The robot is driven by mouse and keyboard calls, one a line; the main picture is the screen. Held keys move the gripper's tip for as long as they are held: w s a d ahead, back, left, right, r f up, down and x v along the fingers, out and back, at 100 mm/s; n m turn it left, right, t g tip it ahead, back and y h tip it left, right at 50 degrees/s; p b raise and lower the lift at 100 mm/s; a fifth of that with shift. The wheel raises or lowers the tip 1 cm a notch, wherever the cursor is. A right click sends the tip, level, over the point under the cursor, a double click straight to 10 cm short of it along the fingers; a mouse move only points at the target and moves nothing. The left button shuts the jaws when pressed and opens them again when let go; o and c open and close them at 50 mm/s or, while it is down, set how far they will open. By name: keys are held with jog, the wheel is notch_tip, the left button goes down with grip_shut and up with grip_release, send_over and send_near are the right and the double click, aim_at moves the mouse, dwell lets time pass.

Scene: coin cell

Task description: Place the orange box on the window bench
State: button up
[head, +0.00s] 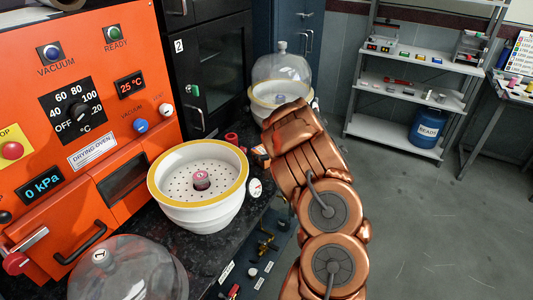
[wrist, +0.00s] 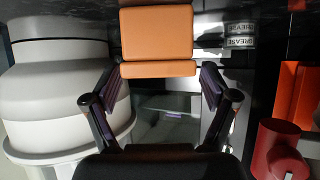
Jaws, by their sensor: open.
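In the wrist view an orange box (wrist: 156,35) shows straight ahead of my gripper (wrist: 159,80), at the top middle. Its broad face and a narrower lower face are visible. My gripper is open, with one finger on each side near the box's lower edge. I cannot tell whether either finger touches it. In the head view my copper-coloured arm covers the gripper, and a small orange patch beside the arm may be part of the box. I cannot make out a window bench in either view.
A white vessel with a perforated plate (head: 182,212) stands on the dark counter (head: 228,232) by the orange drying oven (head: 70,178). A domed vessel (head: 282,70) stands behind. The wrist view shows grease tins (wrist: 240,43) and a red cylinder (wrist: 281,150). Floor at right is clear.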

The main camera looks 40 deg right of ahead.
jog(key=shift+r, duration=0.1)
jog(key=b+v, duration=0.1)
jog(key=v, duration=1.1)
jog(key=shift+b, duration=0.3)
notch_tip(320, 180, up, 9)
jog(key=w+d+g+h, duration=0.2)
jog(key=h, duration=0.3)
jog(key=s+a+r+m+g+h, duration=0.2)
jog(key=s+a+r+m+g, duration=0.15)
jog(key=a+r, duration=0.2)
jog(key=s+a+f+n+g+y, duration=0.1)
jog(key=s+a+g+y, duration=0.1)
jog(key=s+a, duration=0.6)
jog(key=s+a+f+n+g+y, duration=0.2)
jog(key=s+a, duration=0.7)
jog(key=a, duration=0.8)
jog(key=s+a+f+n+g+y, duration=0.2)
jog(key=s+a+g+y, duration=0.2)
jog(key=s+a, duration=0.5)
jog(key=a, duration=0.4)
jog(key=shift+s+a+f, duration=0.25)
jog(key=shift+a, duration=0.1)
jog(key=shift+r+g, duration=0.15)
jog(key=shift+g, duration=0.1)
